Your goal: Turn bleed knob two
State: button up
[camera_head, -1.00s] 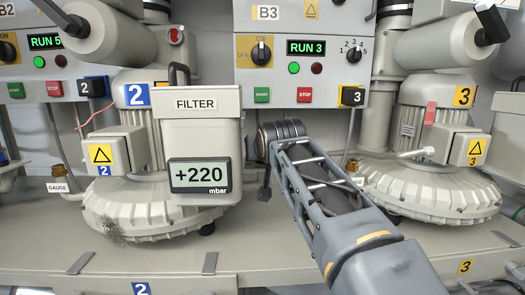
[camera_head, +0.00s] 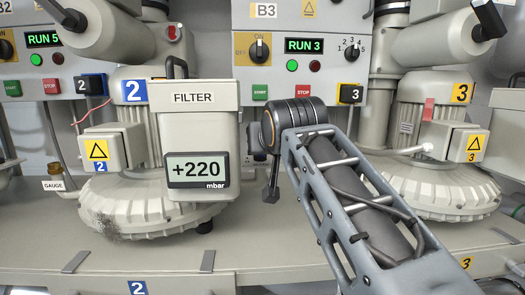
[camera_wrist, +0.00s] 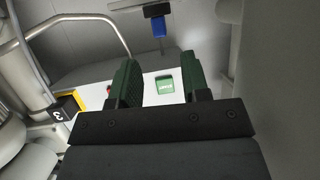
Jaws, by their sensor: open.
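Blower two (camera_head: 135,150), with blue "2" labels, stands at the left in the head view. No knob marked as bleed knob two can be made out. A small red fitting (camera_head: 174,33) sits high on its pipework; I cannot tell if this is the knob. My gripper (camera_wrist: 163,78) is open and empty in the wrist view, with two dark green fingers. In the head view its fingers are hidden behind my arm. Between and beyond the fingers is a panel with a green button (camera_wrist: 165,85). A blue part (camera_wrist: 158,28) on a dark bracket shows above it.
The filter box (camera_head: 194,130) with a "+220 mbar" display stands left of my wrist. Control panel B3 (camera_head: 275,75) is behind. Blower three (camera_head: 425,180) stands at the right. A block marked "3" (camera_wrist: 65,107) and a metal tube (camera_wrist: 75,17) lie left of my fingers in the wrist view.

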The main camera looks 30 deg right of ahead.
jog(key=v, duration=0.6)
jog(key=shift+s+b, duration=0.15)
jog(key=shift+b, duration=0.15)
jog(key=shift+r, duration=0.1)
jog(key=w+d+r+g+y+p, duration=0.2)
jog(key=w+r+g+p, duration=0.5)
jog(key=p, duration=0.7)
jog(key=w+f, duration=0.2)
jog(key=f, duration=0.1)
jog(key=w+d+f+g+p, duration=0.1)
jog(key=w+f, duration=0.1)
jog(key=f, duration=0.2)
jog(key=w+f+g, duration=0.1)
jog(key=w+f, duration=0.1)
jog(key=f, duration=0.2)
jog(key=shift+w+d+f, duration=0.2)
jog(key=shift+d+f, duration=0.05)
jog(key=shift+d, duration=0.05)
jog(key=shift+c, duration=0.2)
grip_shut()
